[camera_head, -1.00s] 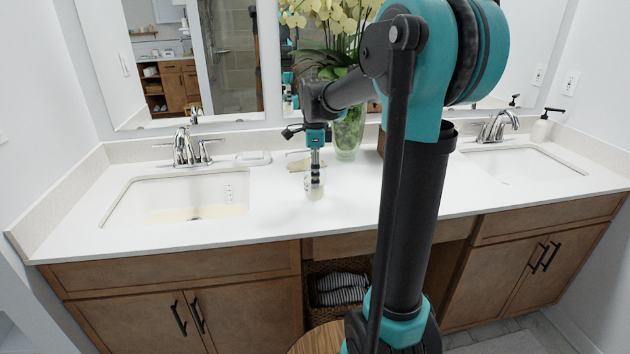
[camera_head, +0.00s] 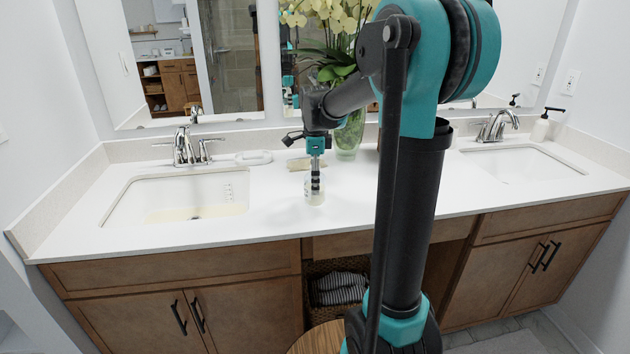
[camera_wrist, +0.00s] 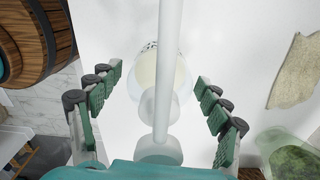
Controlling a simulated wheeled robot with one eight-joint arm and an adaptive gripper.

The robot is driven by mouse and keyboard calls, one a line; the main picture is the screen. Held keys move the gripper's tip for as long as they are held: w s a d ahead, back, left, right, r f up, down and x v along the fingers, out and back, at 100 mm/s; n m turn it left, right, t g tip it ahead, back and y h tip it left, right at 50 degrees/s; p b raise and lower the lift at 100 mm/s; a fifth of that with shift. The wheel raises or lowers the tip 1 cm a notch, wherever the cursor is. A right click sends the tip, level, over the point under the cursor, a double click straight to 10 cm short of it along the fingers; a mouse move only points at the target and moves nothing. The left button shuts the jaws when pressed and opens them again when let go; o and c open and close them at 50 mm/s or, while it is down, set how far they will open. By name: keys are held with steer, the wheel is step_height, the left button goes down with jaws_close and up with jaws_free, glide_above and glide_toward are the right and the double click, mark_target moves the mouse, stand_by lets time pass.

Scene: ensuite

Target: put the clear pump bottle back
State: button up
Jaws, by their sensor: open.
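The clear pump bottle (camera_head: 314,198) stands on the white counter (camera_head: 265,205) between the two sinks, with my gripper (camera_head: 315,180) right above and around its top. In the wrist view the bottle (camera_wrist: 148,75) shows from above, with pale contents and a long whitish pump part running down the middle of the picture. My gripper's dark green fingers (camera_wrist: 158,105) are spread on both sides of it, with gaps on each side. The gripper is open. The bottle's lower part is partly hidden by its own top.
A tan folded cloth (camera_head: 299,163) lies behind the bottle, and a white dish (camera_head: 254,157) is near the left faucet (camera_head: 186,150). A green glass vase (camera_head: 349,138) of flowers stands behind right. A white pump bottle (camera_head: 541,128) is by the right sink.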

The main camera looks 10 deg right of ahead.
steer(key=shift+r, duration=0.15)
step_height(320, 180, up, 12)
stand_by(0.4)
